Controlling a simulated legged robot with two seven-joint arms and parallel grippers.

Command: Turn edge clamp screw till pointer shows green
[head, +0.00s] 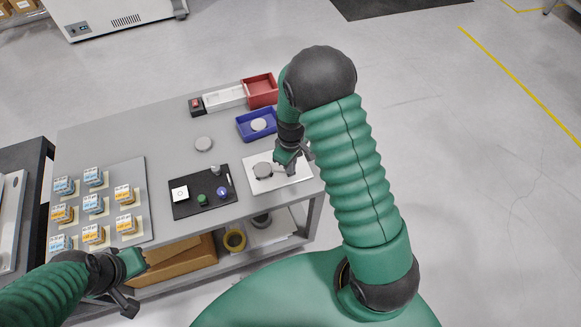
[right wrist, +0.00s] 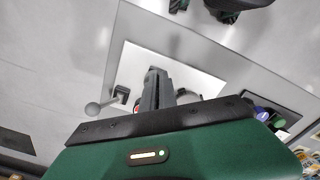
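A white plate (head: 290,180) lies at the right end of the grey table, with a round grey disc fixture (head: 262,170) on it. My right gripper (head: 284,168) is low over this plate, just right of the disc. In the right wrist view, its dark fingers (right wrist: 158,90) are close together over the white plate (right wrist: 128,62); whether anything is between them is hidden. A ball-ended lever (right wrist: 93,108) and small red and green marks (right wrist: 138,104) show left of the fingers. No pointer is readable. My left gripper (head: 132,264) is at the table's front left edge, its fingers unclear.
A black mat (head: 208,203) with small parts lies left of the plate. A blue tray (head: 244,133) holding a disc and a red bin (head: 262,91) stand behind. A grey board (head: 118,176) carries several small boxes.

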